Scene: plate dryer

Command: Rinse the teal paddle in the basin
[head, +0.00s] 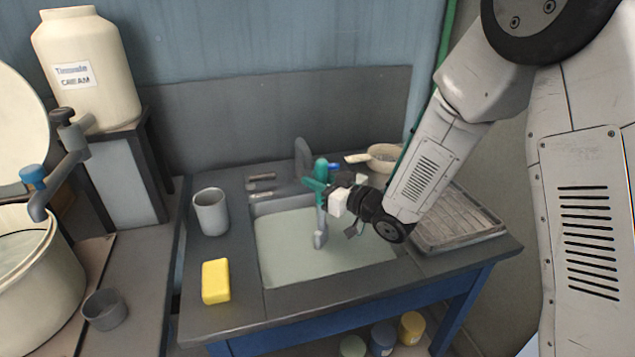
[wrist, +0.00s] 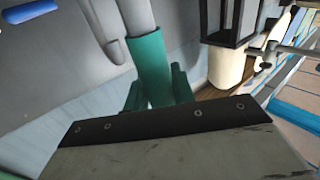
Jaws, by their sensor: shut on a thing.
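The teal paddle (head: 321,168) is upright over the basin (head: 262,285), its teal handle at the top and its grey lower end pointing down. My gripper (head: 317,186) is shut on the handle, reaching in from the right. In the wrist view the teal handle (wrist: 151,62) sits between the teal fingers of my gripper (wrist: 155,95), and a grey shaft runs on from it. The basin holds pale greenish water (head: 285,258). The paddle's lower end is in front of the water; I cannot tell whether it touches the surface.
A grey cup (head: 211,212) and a yellow sponge (head: 216,281) stand left of the basin. A ribbed drainer (head: 460,222) lies to the right, with a pale pan (head: 383,157) behind. Grey taps (head: 261,182) are at the back. A large pot (head: 40,270) stands far left.

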